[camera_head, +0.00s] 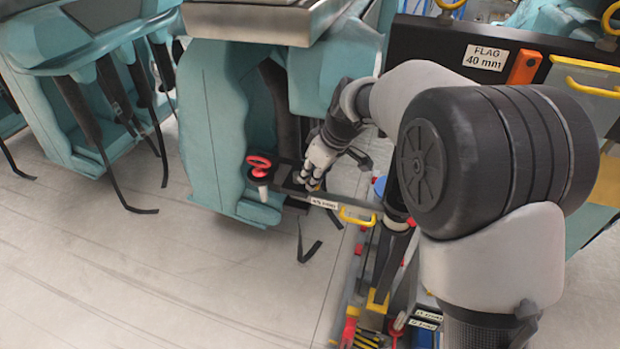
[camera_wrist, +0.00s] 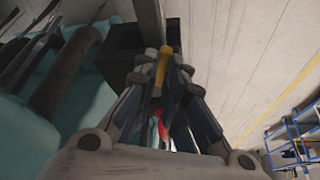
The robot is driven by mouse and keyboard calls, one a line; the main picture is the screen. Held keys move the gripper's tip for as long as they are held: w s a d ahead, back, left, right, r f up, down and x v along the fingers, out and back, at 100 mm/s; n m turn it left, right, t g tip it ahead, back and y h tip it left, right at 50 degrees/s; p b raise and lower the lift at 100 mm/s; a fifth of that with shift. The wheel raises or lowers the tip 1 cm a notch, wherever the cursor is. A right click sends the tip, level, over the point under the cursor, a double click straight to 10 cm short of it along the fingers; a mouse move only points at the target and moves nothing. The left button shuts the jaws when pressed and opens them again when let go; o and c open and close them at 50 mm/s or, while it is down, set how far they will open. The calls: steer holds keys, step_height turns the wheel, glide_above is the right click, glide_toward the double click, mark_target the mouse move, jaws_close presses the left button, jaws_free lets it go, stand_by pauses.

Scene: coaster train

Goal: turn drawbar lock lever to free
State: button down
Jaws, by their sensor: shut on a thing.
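My gripper (camera_head: 314,172) is beside the teal seat, at the dark bracket next to the labelled drawbar (camera_head: 322,203). In the wrist view my gripper (camera_wrist: 164,60) is shut, with a yellow piece (camera_wrist: 163,70) between its fingertips. This looks like the lock lever's grip, but my fingers hide most of it in the head view. Which way the lever points cannot be told. The drawbar's small label is too small to read clearly. A yellow handle (camera_head: 357,217) sits at the drawbar's right end, apart from my gripper.
A cart with tools (camera_head: 375,310) stands below. A dark panel labelled FLAG 40 mm (camera_head: 486,57) is at upper right. Floor at left (camera_head: 110,270) is clear.

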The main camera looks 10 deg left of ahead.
steer(key=shift+n, duration=0.3)
steer(key=c, duration=1.7)
jaws_free()
steer(key=shift+w, duration=0.1)
steer(key=shift+o, duration=0.2)
steer(key=v, duration=1.2)
